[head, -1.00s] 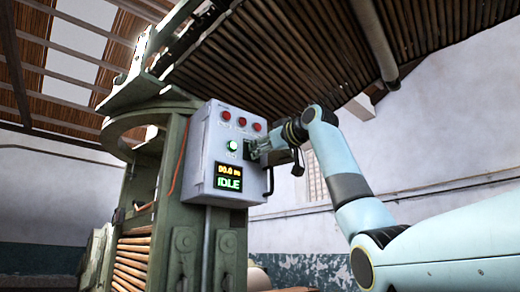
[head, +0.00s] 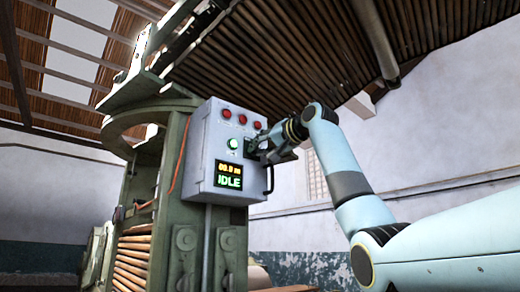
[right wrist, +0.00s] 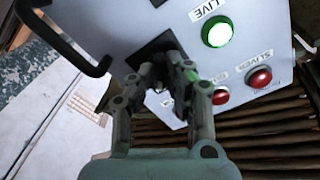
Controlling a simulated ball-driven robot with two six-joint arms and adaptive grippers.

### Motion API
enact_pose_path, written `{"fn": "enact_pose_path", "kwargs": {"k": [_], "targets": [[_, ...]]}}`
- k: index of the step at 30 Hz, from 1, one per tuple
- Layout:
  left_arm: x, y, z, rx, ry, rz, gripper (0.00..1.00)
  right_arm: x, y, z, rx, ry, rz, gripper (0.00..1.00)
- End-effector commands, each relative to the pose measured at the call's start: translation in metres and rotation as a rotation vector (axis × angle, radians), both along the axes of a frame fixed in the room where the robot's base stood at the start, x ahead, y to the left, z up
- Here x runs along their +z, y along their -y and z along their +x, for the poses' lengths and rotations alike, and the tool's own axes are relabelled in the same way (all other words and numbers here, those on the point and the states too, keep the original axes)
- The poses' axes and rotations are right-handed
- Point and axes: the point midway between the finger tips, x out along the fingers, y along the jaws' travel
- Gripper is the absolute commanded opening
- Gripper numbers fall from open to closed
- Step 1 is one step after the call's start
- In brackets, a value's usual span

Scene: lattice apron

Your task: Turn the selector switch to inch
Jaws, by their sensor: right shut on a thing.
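The selector switch sits on the right side of the grey control box (head: 200,165), beside the green lamp. Its dark plate (right wrist: 152,50) shows in the right wrist view just beyond my fingers, and the knob itself is mostly hidden by them. My right gripper (head: 253,147) is at the switch, shut on its knob; its fingers also show in the right wrist view (right wrist: 163,75). I cannot read which position the knob points to. The box's display (head: 228,176) reads IDLE. My left gripper is not in view.
A lit green lamp (head: 233,144), labelled LIVE in the right wrist view, is close to the fingers. Several red lamps or buttons (head: 242,120) line the box's top. A black handle (head: 269,181) sticks out at its right edge. Green machine framing (head: 150,200) stands to the left.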

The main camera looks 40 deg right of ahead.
Motion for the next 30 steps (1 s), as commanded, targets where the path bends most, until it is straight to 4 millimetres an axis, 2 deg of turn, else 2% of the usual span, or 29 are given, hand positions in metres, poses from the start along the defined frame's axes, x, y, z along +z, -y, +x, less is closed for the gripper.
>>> {"fn": "enact_pose_path", "kwargs": {"k": [12, 29, 30], "targets": [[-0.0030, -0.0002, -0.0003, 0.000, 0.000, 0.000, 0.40, -0.0004, 0.0001, 0.0001, 0.000, -0.017, 0.198, 0.00], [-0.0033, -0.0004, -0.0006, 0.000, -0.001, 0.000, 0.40, -0.0003, 0.0000, 0.0002, 0.000, -0.019, 0.231, 0.00], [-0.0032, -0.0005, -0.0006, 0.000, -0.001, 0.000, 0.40, -0.0003, 0.0000, 0.0002, 0.000, -0.019, 0.231, 0.15]]}}
